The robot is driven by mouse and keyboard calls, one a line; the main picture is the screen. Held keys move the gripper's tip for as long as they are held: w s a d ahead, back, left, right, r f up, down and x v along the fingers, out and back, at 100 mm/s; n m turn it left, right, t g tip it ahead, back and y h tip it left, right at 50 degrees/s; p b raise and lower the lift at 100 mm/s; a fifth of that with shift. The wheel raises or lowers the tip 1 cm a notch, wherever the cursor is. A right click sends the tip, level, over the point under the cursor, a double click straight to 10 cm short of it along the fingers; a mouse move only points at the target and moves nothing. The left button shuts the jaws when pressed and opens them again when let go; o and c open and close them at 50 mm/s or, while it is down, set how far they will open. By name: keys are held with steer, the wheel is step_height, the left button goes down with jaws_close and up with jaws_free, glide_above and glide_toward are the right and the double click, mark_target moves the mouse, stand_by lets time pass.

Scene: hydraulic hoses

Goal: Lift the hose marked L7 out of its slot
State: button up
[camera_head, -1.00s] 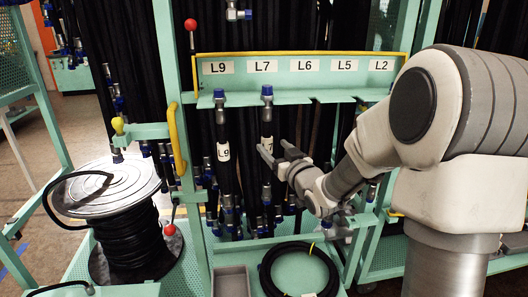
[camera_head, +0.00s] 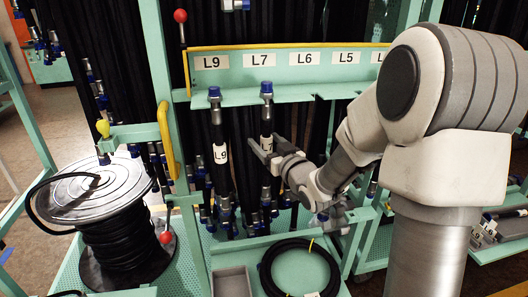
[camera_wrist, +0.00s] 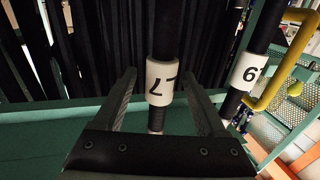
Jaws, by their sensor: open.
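The L7 hose (camera_head: 266,125) is black with a blue cap at its top. It hangs upright in the slot under the L7 label (camera_head: 260,60) of the green rack. Its white marker sleeve shows in the wrist view (camera_wrist: 162,83), reading L7 upside down. My gripper (camera_head: 263,147) is at the height of this sleeve. In the wrist view the open fingers (camera_wrist: 160,95) stand on either side of the hose, with gaps showing. Whether the hose lies fully between the fingertips in depth is hard to tell.
The L9 hose (camera_head: 219,140) hangs just left of L7, and its sleeve shows in the wrist view (camera_wrist: 248,71). A hose reel (camera_head: 105,190) stands at the left. A coiled hose (camera_head: 300,268) and a grey tray (camera_head: 233,283) lie below. The L6 and L5 slots look empty.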

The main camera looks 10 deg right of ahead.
steer(key=shift+s, duration=0.1)
jaws_close()
